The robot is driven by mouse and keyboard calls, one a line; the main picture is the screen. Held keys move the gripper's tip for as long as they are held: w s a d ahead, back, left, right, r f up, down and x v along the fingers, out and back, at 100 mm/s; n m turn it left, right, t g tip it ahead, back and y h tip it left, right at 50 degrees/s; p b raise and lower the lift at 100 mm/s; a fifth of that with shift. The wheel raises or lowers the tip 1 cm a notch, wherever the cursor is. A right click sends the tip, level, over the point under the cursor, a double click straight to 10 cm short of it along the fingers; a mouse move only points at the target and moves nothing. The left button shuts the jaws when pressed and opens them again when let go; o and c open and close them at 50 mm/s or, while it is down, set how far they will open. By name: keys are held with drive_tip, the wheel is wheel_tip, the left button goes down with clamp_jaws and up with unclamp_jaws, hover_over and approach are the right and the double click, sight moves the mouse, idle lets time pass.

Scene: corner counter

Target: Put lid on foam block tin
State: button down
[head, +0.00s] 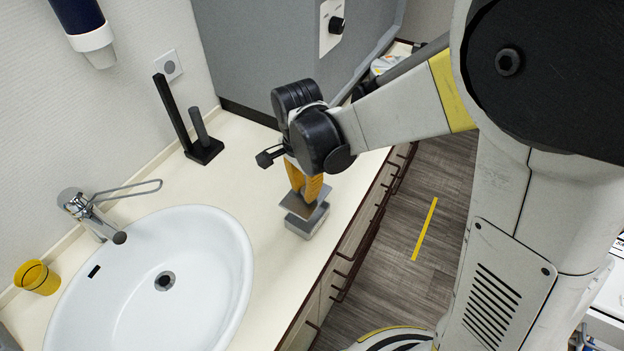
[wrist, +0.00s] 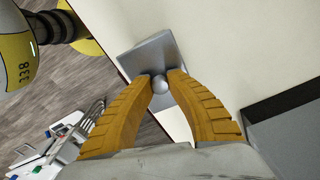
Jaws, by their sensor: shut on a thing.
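My gripper (head: 311,194) has orange fingers and is above the counter near its front edge. In the wrist view the fingertips (wrist: 160,83) are shut on the round knob of a flat grey square lid (wrist: 142,62). In the head view the lid (head: 297,206) is held over a small grey square tin (head: 306,225) standing on the counter. The lid looks slightly tilted and turned relative to the tin. I cannot tell whether the lid touches the tin's rim. The inside of the tin and any foam block are hidden.
A white sink (head: 205,290) with a chrome tap (head: 88,212) is to the left. A yellow cup (head: 38,278) stands beside it. A black stand (head: 205,150) is at the back wall. The cream counter (head: 240,180) is clear between the stand and the tin.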

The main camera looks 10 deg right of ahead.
drive_tip(key=shift+w+d+f+b, duration=0.1)
drive_tip(key=shift+d+f+b, duration=0.1)
drive_tip(key=shift+f, duration=0.15)
drive_tip(key=shift+w+d+f+b, duration=0.1)
drive_tip(key=shift+f+b, duration=0.1)
drive_tip(key=shift+f, duration=0.1)
drive_tip(key=shift+a+f+b, duration=0.1)
drive_tip(key=shift+f+b, duration=1.6)
drive_tip(key=shift+f, duration=0.5)
drive_tip(key=shift+f+b, duration=0.45)
drive_tip(key=shift+b, duration=0.3)
idle(0.3)
drive_tip(key=c, duration=0.8)
unclamp_jaws()
drive_tip(key=shift+r, duration=0.1)
